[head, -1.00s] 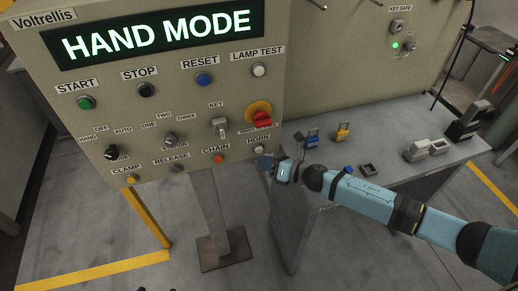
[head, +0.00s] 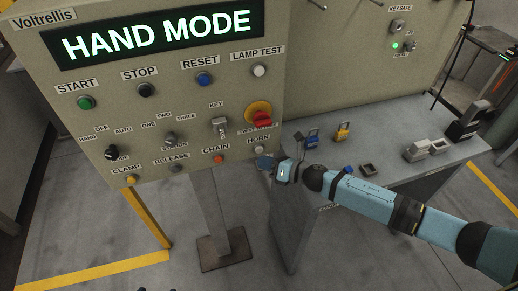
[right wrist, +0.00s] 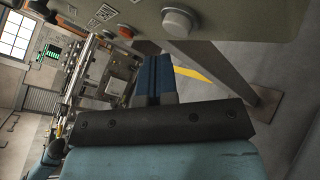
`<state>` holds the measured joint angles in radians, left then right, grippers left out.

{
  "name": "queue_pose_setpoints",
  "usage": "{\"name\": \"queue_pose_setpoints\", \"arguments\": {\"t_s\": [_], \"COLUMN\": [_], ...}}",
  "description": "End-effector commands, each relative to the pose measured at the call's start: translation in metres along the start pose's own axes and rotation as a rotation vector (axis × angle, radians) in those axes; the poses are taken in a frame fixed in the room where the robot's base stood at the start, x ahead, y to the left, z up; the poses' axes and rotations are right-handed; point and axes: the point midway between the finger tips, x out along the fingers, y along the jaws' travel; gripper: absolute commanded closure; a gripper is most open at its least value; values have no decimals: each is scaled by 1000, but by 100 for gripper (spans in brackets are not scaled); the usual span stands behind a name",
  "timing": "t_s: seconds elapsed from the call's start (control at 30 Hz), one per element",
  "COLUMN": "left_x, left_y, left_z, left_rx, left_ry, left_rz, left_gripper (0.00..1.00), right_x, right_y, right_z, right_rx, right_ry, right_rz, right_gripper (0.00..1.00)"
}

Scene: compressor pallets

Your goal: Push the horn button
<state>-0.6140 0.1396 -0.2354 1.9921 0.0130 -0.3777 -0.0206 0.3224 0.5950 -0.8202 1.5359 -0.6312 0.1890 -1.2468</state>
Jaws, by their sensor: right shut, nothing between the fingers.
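The horn button (head: 258,150) is a pale round button under the HORN label, at the lower right of the beige control panel (head: 180,110). In the right wrist view the pale button (right wrist: 180,21) shows at the top, on the panel's face. My right gripper (head: 265,162) is just below and right of the horn button in the head view. Its blue fingers (right wrist: 155,75) are shut and empty in the right wrist view. They appear apart from the button, with a small gap. My left gripper is not in view.
The orange-red chain button (head: 218,159) sits left of the horn button. A red twist knob on a yellow base (head: 261,116) is above it. A grey table (head: 390,165) with padlocks (head: 342,131) and small blocks stands at the right.

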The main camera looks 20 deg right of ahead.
Motion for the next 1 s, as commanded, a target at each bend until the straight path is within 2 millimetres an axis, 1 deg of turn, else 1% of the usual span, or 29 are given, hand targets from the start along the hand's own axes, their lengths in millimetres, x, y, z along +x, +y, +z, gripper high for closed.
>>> {"name": "queue_pose_setpoints", "arguments": {"t_s": [0.37, 0.67, 1.0], "left_x": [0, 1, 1], "left_y": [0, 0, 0], "left_z": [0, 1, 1], "left_rx": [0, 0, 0], "left_ry": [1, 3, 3], "left_rz": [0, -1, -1], "left_gripper": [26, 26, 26], "right_x": [0, 7, 7], "right_y": [0, -5, -5], "right_z": [0, 4, 5], "right_rx": [0, 0, 0], "right_ry": [0, 0, 0], "right_rz": [0, 0, 0], "right_gripper": [100, 100, 100]}}
